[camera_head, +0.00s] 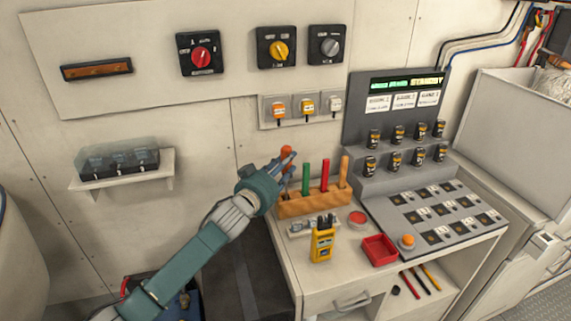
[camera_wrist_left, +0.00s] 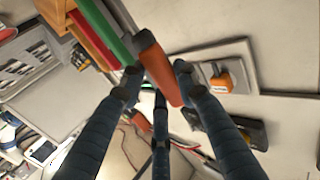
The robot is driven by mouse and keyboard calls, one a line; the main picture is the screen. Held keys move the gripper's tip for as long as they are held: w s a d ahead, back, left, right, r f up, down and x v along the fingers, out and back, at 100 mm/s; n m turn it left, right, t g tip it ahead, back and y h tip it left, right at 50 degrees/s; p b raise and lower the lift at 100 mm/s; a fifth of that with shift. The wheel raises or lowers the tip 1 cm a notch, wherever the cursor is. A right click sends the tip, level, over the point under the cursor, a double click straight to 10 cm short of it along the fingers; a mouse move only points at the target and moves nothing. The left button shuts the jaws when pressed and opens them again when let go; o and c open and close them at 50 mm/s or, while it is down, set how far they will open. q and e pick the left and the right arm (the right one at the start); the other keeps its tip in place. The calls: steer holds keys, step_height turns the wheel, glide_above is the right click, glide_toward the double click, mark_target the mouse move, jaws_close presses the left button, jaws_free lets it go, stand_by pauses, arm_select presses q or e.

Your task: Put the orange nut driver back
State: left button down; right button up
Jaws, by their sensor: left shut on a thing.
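The orange nut driver (camera_head: 286,150) stands at the left end of the wooden tool rack (camera_head: 315,204), its orange handle between my left gripper's fingers. My left gripper (camera_head: 287,163) is shut on that handle; the handle (camera_wrist_left: 160,68) also shows between the fingers in the left wrist view. The driver's lower end is hidden, so I cannot tell whether it is seated in the rack. In the rack stand a green-handled tool (camera_head: 306,176), a red-handled one (camera_head: 325,174) and a wooden-handled one (camera_head: 344,170). My right gripper is not in view.
A yellow meter (camera_head: 322,244), a red tray (camera_head: 379,249) and a red round thing (camera_head: 357,218) are on the bench in front of the rack. A grey panel with several cylinders (camera_head: 396,158) stands to the right. The wall behind carries small switches (camera_head: 307,106).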

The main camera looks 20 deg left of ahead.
arm_select(q)
steer(key=shift+f, duration=0.35)
steer(key=c, duration=1.2)
jaws_free()
steer(key=shift+f, duration=0.1)
